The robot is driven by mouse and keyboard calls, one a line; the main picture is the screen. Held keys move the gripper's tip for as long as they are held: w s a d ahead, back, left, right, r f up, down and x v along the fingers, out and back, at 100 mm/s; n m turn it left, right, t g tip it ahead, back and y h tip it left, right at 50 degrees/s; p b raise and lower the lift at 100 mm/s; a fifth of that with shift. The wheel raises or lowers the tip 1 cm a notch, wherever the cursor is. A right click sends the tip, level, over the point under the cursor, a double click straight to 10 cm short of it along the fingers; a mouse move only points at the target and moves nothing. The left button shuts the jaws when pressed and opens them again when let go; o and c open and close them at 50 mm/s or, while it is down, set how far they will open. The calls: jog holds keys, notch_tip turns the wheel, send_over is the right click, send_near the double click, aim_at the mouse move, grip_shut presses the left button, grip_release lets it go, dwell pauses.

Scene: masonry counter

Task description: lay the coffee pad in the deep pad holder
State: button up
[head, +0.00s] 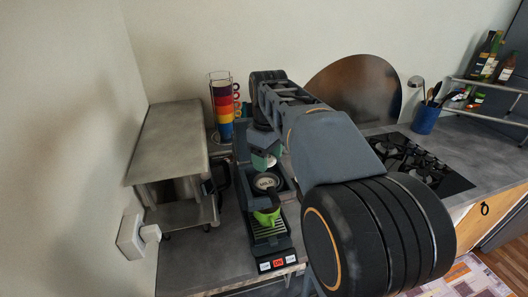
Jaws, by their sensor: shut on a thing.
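The coffee pad (266,182) is a pale disc with dark lettering, seen in the head view at the coffee machine (284,243). A dark round holder (284,184) shows around and below the pad; I cannot tell whether the pad touches it or is just above. My gripper (265,164) is at the pad's far edge and appears shut on it, with pale green parts showing there. My arm hides part of the gripper and the machine's right side.
A green cup (268,217) stands on the machine's drip tray below the pad. A rack of coloured cups (222,105) stands behind, a metal shelf unit (165,145) at left. A hob (430,168) and a blue utensil pot (425,120) are at right.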

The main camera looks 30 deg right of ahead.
jog(key=shift+s+d+f+b, duration=0.1)
jog(key=shift+f+b, duration=1.9)
jog(key=shift+f, duration=0.5)
jog(key=shift+s, duration=0.1)
jog(key=o, duration=1)
